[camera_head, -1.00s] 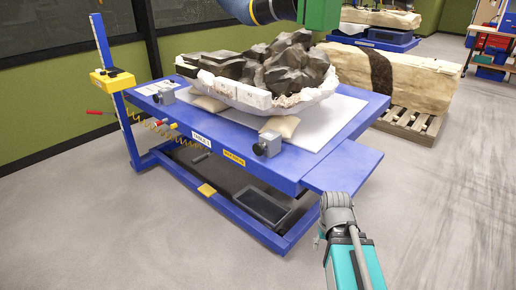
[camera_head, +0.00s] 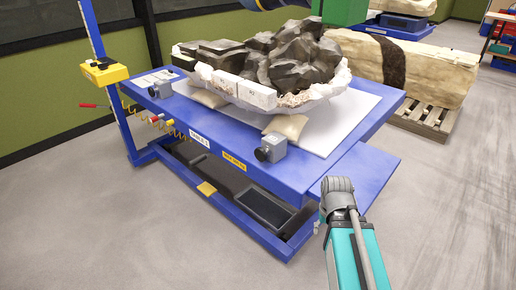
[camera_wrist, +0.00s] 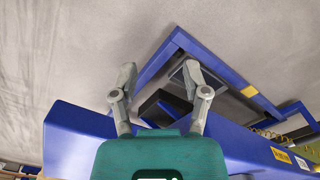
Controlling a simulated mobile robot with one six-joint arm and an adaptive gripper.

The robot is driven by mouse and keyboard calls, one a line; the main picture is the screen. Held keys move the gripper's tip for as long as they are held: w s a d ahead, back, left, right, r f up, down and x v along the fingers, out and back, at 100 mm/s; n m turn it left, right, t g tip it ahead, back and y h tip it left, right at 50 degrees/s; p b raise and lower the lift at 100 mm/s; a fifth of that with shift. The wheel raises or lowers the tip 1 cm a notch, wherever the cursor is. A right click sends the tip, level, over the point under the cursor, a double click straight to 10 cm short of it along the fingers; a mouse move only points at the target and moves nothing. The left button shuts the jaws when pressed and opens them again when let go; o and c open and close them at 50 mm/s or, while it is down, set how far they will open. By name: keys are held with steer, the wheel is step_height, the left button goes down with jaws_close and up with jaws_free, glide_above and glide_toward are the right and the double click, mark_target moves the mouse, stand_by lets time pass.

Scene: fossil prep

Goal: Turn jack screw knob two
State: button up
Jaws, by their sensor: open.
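Two grey jack blocks with round knobs sit along the front edge of a blue table (camera_head: 318,187). The nearer jack screw knob (camera_head: 262,154) is by the middle of the edge; the other jack screw knob (camera_head: 154,91) is at the left corner. I cannot tell which is numbered two. My gripper (camera_head: 338,190), teal with grey fingers, is apart from both knobs, to the right of the nearer one and by the table's right extension. In the wrist view my gripper (camera_wrist: 159,76) is open and empty, with the table's underframe and floor beyond; no knob shows there.
A dark fossil block (camera_head: 290,62) in a white plaster jacket rests on the table with tan sandbags (camera_head: 286,126). A yellow box (camera_head: 104,72) is on a blue post at left. A pallet (camera_head: 424,120) bears another block behind. Floor at front left and right is clear.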

steer(key=shift+w+d, duration=0.1)
steer(key=shift+w, duration=0.1)
steer(key=n+t+y+p, duration=0.35)
steer(key=n+p, duration=0.65)
steer(key=p, duration=1.1)
glide_toward(261, 149)
steer(key=shift+w+d+r+g, duration=0.1)
steer(key=shift+d+r+g, duration=0.1)
steer(key=shift+r, duration=0.2)
steer(key=shift+w+d+r+g, duration=0.1)
steer(key=shift+r+g, duration=0.05)
steer(key=shift+r, duration=0.25)
steer(key=shift+f+b, duration=0.15)
steer(key=shift+b, duration=0.25)
steer(key=b+x, duration=1.2)
steer(key=x, duration=0.1)
steer(key=shift+w+a+f, duration=0.1)
steer(key=shift+a+f, duration=0.05)
steer(key=shift+f, duration=0.1)
